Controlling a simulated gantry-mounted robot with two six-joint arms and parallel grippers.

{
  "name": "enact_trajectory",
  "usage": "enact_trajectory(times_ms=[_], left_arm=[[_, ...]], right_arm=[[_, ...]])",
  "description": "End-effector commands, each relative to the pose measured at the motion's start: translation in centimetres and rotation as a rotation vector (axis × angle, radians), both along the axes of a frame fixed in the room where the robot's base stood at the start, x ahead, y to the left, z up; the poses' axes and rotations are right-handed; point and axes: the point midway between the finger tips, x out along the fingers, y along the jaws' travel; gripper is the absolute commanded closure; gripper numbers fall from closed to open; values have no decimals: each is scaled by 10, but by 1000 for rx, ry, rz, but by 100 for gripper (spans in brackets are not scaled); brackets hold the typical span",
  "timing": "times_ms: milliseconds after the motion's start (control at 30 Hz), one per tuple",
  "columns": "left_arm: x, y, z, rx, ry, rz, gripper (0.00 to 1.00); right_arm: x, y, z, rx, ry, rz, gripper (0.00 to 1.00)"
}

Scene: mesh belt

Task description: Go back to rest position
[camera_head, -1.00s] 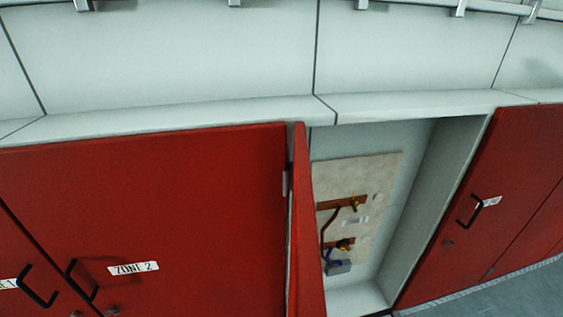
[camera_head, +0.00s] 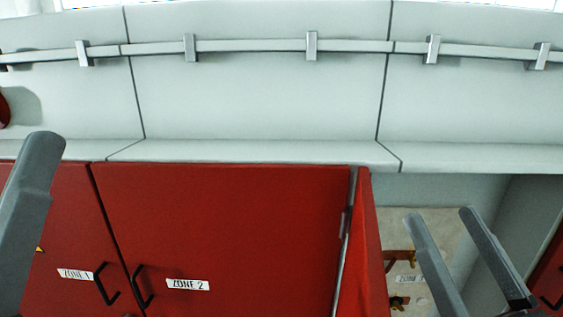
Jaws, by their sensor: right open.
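My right gripper (camera_head: 442,213) shows at the lower right, its two grey fingers pointing up and spread apart with nothing between them. It is in front of the open cabinet compartment (camera_head: 540,205), and the fingers cover part of the board inside. One grey finger of my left gripper (camera_head: 42,138) shows at the left edge, in front of the red doors. Its other finger is out of view, so I cannot tell how its jaws stand.
A red door (camera_head: 367,250) stands open, edge-on, left of the compartment. Red doors marked ZONE 1 (camera_head: 60,215) and ZONE 2 (camera_head: 230,225) are shut. Inside, a pale board (camera_head: 440,225) carries copper pipework (camera_head: 398,257). A grey rail (camera_head: 250,46) runs along the wall above.

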Motion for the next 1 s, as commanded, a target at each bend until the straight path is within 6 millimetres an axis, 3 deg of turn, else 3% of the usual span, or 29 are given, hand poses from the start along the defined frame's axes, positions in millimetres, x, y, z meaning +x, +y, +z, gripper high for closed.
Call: enact_trajectory(times_ms=[33,167,200,233,300,433,600,1000], left_arm=[[0,0,0,0,0,0,5],[0,0,0,0,0,0,5],[1,0,13,0,2,0,5],[1,0,37,0,3,0,5],[0,0,67,0,-1,0,5],[0,0,109,0,-1,0,5],[0,0,135,0,0,0,5],[0,0,131,0,1,0,5]], right_arm=[[-16,8,33,-30,-78,-37,5],[-62,14,103,-65,-246,-163,5],[-71,13,128,-66,-275,-193,5],[-67,12,147,-68,-259,-191,5],[-65,11,173,-68,-255,-189,5],[-65,11,215,-68,-253,-189,5],[-64,11,241,-68,-252,-188,5],[-64,11,237,-68,-251,-188,5]])
